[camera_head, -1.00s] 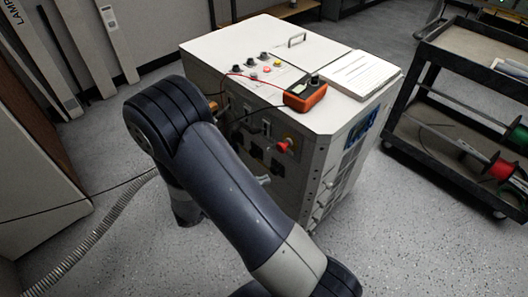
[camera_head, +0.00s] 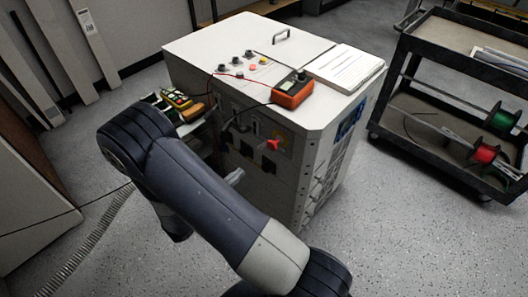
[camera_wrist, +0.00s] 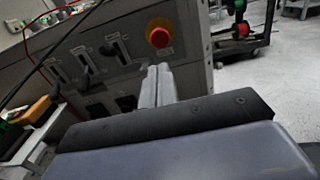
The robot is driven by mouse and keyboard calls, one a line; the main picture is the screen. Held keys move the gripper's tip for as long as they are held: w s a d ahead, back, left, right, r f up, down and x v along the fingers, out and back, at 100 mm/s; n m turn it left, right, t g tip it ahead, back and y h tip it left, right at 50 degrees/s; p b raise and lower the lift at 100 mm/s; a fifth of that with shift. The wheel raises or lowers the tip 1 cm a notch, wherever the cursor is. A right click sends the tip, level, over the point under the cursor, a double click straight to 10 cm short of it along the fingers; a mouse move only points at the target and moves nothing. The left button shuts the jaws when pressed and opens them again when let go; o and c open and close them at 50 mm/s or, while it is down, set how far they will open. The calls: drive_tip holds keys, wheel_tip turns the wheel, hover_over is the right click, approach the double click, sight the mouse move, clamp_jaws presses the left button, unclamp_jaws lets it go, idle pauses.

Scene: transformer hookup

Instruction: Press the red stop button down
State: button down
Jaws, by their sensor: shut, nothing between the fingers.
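The red stop button (camera_head: 273,145) is on the front panel of the white cabinet (camera_head: 340,150), near its right edge. In the wrist view the red button (camera_wrist: 159,36) is round, on a yellow collar. My gripper (camera_wrist: 158,74) is shut and empty; its fingertips appear just below the button in that view. In the head view the tip of my gripper (camera_head: 235,177) shows past my arm, to the lower left of the button. A gap to the panel seems to remain, but its depth is hard to judge.
An orange meter (camera_head: 292,91) with red and black leads and a white booklet (camera_head: 345,67) lie on the cabinet top. Switches (camera_wrist: 115,47) sit left of the button. A black cart (camera_head: 453,100) with cable spools stands right. Tools (camera_head: 177,99) show at left.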

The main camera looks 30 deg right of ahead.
sight(271, 147)
drive_tip(key=p+x, duration=0.1)
drive_tip(key=x, duration=1)
drive_tip(key=shift+d, duration=0.1)
drive_tip(key=shift+w+d+f, duration=0.1)
drive_tip(key=shift+w+d, duration=0.1)
drive_tip(key=shift+d, duration=0.4)
